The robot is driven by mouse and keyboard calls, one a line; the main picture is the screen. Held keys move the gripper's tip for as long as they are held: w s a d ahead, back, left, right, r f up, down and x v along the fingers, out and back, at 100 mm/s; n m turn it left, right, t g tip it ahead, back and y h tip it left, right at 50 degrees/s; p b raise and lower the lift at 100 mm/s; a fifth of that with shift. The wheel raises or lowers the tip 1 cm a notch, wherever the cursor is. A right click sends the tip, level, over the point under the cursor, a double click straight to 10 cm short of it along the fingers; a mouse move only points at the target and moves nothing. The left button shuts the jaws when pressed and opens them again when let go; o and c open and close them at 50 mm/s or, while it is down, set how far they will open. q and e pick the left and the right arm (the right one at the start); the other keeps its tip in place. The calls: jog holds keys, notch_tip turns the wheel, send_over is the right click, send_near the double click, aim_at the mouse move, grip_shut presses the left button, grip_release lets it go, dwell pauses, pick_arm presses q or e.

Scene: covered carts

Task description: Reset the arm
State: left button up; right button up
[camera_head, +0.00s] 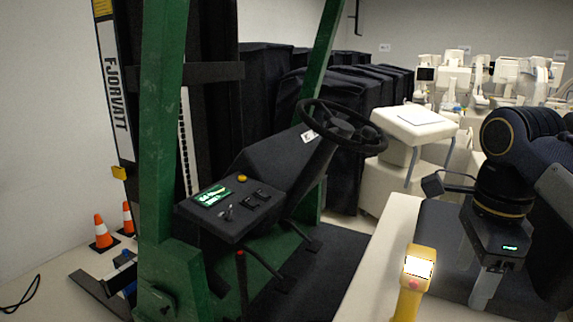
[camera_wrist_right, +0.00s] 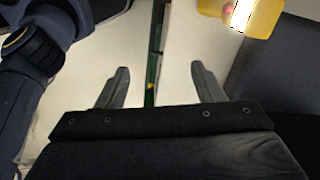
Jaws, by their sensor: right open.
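My right gripper (camera_head: 484,284) is at the right of the head view, pointing down beside a forklift's pale side panel, with my dark arm above it. In the right wrist view its two grey fingers (camera_wrist_right: 160,88) stand wide apart with nothing held between them. A yellow handheld device (camera_head: 411,285) with a bright lit face stands to the left of the gripper, apart from it. It also shows at the upper right of the wrist view (camera_wrist_right: 262,17). My left gripper is not in view.
A green-framed forklift (camera_head: 165,150) with a black steering wheel (camera_head: 342,127) and control panel (camera_head: 225,205) fills the middle. Black covered carts (camera_head: 265,85) stand behind. A white stool (camera_head: 415,124) and white machines (camera_head: 490,75) are at the back right. Orange cones (camera_head: 103,232) stand left.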

jog(key=s+a+f+n+t+y, duration=0.2)
jog(key=s+f+n, duration=0.4)
jog(key=f+n, duration=0.3)
jog(key=s+a+f+n+t+y, duration=0.1)
jog(key=s+a+f+n+t, duration=0.2)
jog(key=s+f+n, duration=0.4)
notch_tip(320, 180, down, 5)
jog(key=a+n, duration=0.1)
jog(key=n, duration=0.2)
jog(key=shift+s+a+n+y, duration=0.2)
jog(key=shift+s+n+y, duration=0.1)
jog(key=shift+y, duration=0.1)
jog(key=shift+f, duration=0.1)
